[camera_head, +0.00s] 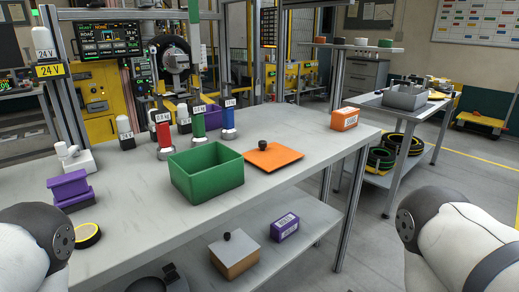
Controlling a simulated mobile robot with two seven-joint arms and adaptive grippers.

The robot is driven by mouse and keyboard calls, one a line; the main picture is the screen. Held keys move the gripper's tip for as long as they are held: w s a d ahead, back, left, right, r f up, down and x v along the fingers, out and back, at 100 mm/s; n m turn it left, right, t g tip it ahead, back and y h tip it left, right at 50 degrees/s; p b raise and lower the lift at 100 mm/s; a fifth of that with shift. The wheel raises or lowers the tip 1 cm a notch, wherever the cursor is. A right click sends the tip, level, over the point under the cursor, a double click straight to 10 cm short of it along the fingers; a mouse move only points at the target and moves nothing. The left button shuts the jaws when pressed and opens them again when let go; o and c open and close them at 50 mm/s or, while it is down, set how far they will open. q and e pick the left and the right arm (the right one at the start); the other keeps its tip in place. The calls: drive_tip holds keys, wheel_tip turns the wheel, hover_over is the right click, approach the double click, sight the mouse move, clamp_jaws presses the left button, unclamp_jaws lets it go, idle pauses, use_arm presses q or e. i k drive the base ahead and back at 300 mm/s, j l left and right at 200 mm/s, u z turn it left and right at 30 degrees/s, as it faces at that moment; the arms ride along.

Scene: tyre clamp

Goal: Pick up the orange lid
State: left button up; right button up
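The orange lid (274,158) is a flat square plate with a small black knob (263,146). It lies on the grey table, just right of an open green box (206,175). Links of both my arms show at the lower left and lower right edges of the head view. Neither of my grippers can be made out, and no gripper is near the lid.
An orange labelled box (344,118) stands at the table's right end. Red, green and blue cylinders (228,120) stand behind the green box. Purple blocks (69,188) and a yellow-black tape roll (87,235) lie at left. The table between the lid and orange box is clear.

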sight(269, 157)
drive_tip(key=i+l+u, duration=0.25)
drive_tip(key=l, duration=0.2)
drive_tip(key=l+u, duration=0.55)
drive_tip(key=l, duration=0.35)
